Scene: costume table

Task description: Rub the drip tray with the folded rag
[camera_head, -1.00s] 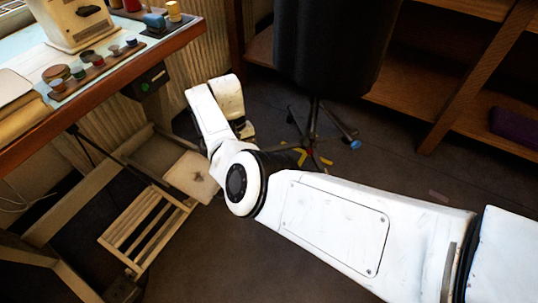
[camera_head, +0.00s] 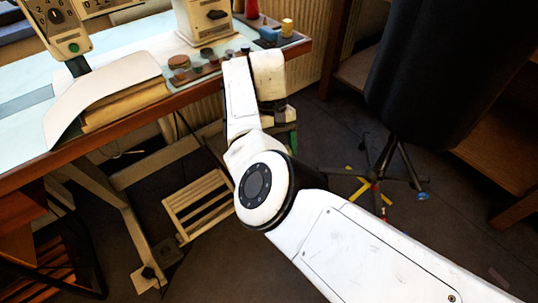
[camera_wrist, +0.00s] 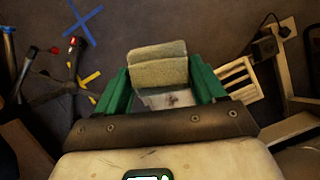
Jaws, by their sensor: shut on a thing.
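My gripper (camera_wrist: 162,84) has green fingers, shut on the folded rag (camera_wrist: 157,67). The rag is a thick beige-olive pad, held between the two fingers and seen above the floor in the wrist view. In the head view my arm hides most of the gripper; only a little green shows below the wrist, near the table's front edge. I cannot pick out the drip tray for certain. A dark flat tray (camera_head: 291,42) with a blue and a yellow thing on it lies at the table's far right end.
The table (camera_head: 119,53) holds a papery stack (camera_head: 110,93), small pots (camera_head: 180,62), a cream machine (camera_head: 200,20) and a control box (camera_head: 52,22). A slatted wooden rack (camera_head: 202,203) is under it. A black stand (camera_head: 440,70) with splayed legs is at right. Dark floor lies between.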

